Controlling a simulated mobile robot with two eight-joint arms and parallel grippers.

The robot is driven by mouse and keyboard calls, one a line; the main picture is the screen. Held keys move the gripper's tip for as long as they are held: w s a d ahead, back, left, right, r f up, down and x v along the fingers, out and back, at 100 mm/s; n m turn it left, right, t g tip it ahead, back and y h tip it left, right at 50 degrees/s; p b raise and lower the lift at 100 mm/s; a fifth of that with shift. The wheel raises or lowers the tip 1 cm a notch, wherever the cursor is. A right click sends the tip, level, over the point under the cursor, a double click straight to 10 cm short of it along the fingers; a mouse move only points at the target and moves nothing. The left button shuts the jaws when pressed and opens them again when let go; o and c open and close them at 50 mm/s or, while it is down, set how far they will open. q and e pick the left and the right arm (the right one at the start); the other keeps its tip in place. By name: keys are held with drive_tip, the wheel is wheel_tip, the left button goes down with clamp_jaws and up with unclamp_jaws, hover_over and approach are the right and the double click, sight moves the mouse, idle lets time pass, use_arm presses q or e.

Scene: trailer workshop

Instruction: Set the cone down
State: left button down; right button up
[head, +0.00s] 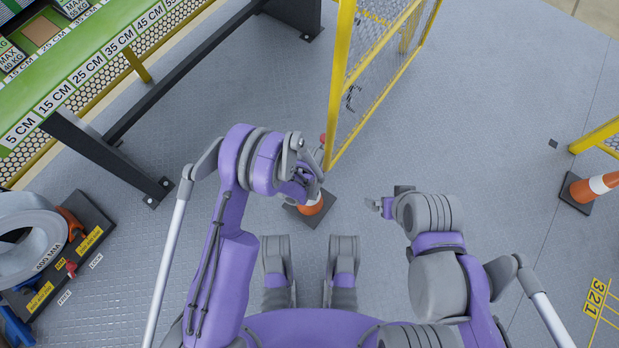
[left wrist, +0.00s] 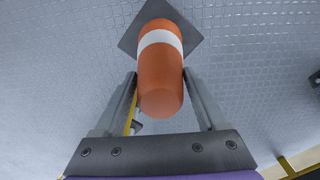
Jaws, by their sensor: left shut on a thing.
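The orange cone with a white band and dark square base shows in the left wrist view (left wrist: 160,75) between the two fingers of my left gripper (left wrist: 160,85). In the head view the cone (head: 312,208) is partly hidden under my left gripper (head: 308,184), which is shut on its upper part. Its base is at the far end from the gripper, over the grey floor. I cannot tell whether the base touches the floor. My right gripper (head: 378,205) is to the right of the cone, with no object visible in it; its opening is unclear.
A yellow mesh gate (head: 375,75) stands just beyond the cone. A second cone (head: 594,187) stands at the right beside a yellow barrier. At the left are a green measuring bench (head: 75,75) and a grey coil (head: 30,240) on a dark stand. The floor right of centre is clear.

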use_arm(q)
drive_tip(key=shift+f+b, duration=0.65)
drive_tip(key=shift+f, duration=2.15)
unclamp_jaws()
drive_tip(key=shift+f, duration=0.1)
